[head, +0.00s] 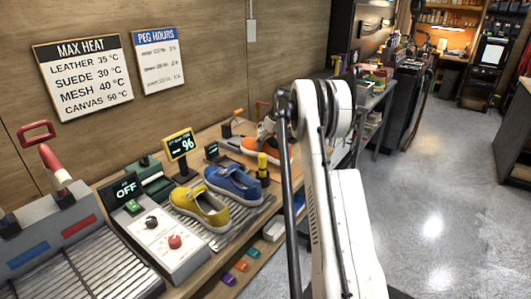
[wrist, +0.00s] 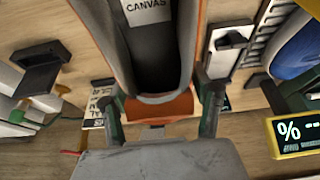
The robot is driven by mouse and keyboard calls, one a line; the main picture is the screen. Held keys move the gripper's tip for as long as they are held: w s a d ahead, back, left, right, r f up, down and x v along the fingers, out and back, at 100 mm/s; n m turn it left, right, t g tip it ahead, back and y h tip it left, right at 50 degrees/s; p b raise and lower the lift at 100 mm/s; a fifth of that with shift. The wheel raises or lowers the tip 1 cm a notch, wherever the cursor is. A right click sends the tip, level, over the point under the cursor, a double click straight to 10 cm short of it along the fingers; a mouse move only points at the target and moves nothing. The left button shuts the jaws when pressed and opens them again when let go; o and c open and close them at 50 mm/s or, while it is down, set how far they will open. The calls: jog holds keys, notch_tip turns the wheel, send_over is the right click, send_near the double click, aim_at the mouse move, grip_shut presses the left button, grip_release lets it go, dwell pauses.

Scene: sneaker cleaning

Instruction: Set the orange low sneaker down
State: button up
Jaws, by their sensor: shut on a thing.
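The orange low sneaker (wrist: 160,107) fills the upper middle of the wrist view, heel toward me. It has an orange heel, grey collar and a dark inside with a tag reading CANVAS. My gripper (wrist: 162,98) has one green-and-dark finger on each side of the heel and is shut on it. In the head view the orange sneaker (head: 281,150) shows above the back of the bench, partly hidden by my arm. My gripper is not clearly seen there. I cannot tell whether the sole touches a surface.
A blue shoe (head: 233,184) and a yellow shoe (head: 202,211) stand on the ribbed rack. A yellow-framed % display (head: 180,145) stands behind them; it also shows in the wrist view (wrist: 296,132). A control box (head: 165,243) is at the front left.

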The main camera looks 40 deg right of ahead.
aim_at(265, 150)
jog(key=shift+f, duration=2.15)
jog(key=shift+f, duration=0.1)
jog(key=shift+f, duration=0.1)
jog(key=o, duration=1.9)
